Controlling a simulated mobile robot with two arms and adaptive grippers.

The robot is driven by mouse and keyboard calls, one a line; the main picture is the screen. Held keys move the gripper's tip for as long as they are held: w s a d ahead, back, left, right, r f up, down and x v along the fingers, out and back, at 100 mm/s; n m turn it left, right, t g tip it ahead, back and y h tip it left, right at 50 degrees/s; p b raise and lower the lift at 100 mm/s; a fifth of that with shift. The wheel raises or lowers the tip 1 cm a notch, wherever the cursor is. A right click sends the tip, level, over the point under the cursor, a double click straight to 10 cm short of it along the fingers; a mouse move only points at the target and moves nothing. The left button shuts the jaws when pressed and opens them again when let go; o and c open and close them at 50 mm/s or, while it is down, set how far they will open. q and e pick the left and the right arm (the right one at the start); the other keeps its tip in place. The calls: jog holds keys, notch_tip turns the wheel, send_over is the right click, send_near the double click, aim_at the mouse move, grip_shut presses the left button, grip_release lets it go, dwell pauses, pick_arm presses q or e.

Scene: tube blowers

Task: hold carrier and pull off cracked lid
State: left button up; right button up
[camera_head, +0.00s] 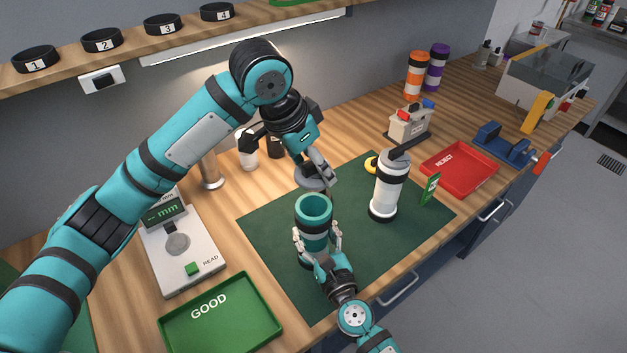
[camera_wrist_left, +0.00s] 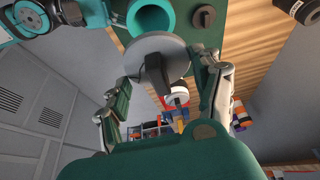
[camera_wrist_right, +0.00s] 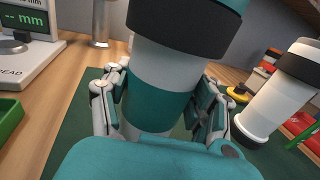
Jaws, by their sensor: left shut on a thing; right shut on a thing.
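The carrier (camera_head: 314,232) is a teal and white cylinder with dark bands, standing upright on the green mat with its hollow top open. My right gripper (camera_head: 318,250) is shut around its body; the right wrist view shows the carrier (camera_wrist_right: 160,85) between the fingers. The lid (camera_head: 312,180) is a grey disc with a dark grip piece, apart from the carrier's rim and just behind and above it. My left gripper (camera_head: 322,168) is shut on the lid's grip; the disc (camera_wrist_left: 150,45) shows in the left wrist view. I cannot make out a crack.
A white cylinder with black bands (camera_head: 389,190) stands right of the carrier on the green mat (camera_head: 350,255). A red REJECT tray (camera_head: 458,182) lies farther right, a green GOOD tray (camera_head: 240,325) front left. A measuring device (camera_head: 200,262) stands left.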

dwell(0.3)
jog(key=o, duration=1.4)
jog(key=shift+o, duration=0.2)
jog(key=v, duration=1.2)
